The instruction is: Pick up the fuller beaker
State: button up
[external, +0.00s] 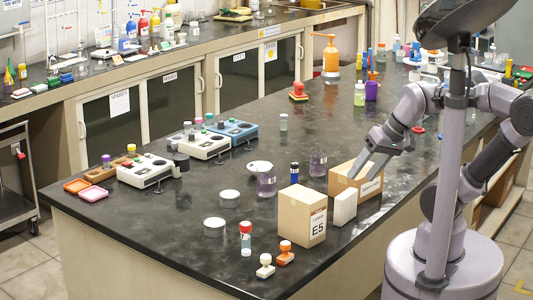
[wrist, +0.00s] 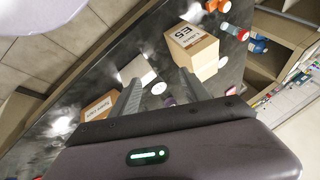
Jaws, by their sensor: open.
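Two small clear beakers with purple-tinted contents stand on the dark bench in the external view. One beaker (external: 266,182) is left of the tall carton, behind it. The other beaker (external: 318,164) is farther back, just left of the low carton. The left one looks more filled, but the levels are too small to be sure. My gripper (external: 361,176) is open and empty, its fingers pointing down-left over the low carton, right of both beakers. In the wrist view the open fingers (wrist: 160,80) show; I cannot clearly make out a beaker there.
The low carton (external: 369,188), a white block (external: 343,208) and the tall carton marked E5 (external: 302,215) stand close to the beakers. A blue-black vial (external: 295,173) stands between the beakers. Round white-topped discs (external: 229,198) and stirrer plates (external: 205,145) are to the left.

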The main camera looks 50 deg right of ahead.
jog(key=o, duration=0.4)
jog(key=shift+c, duration=0.2)
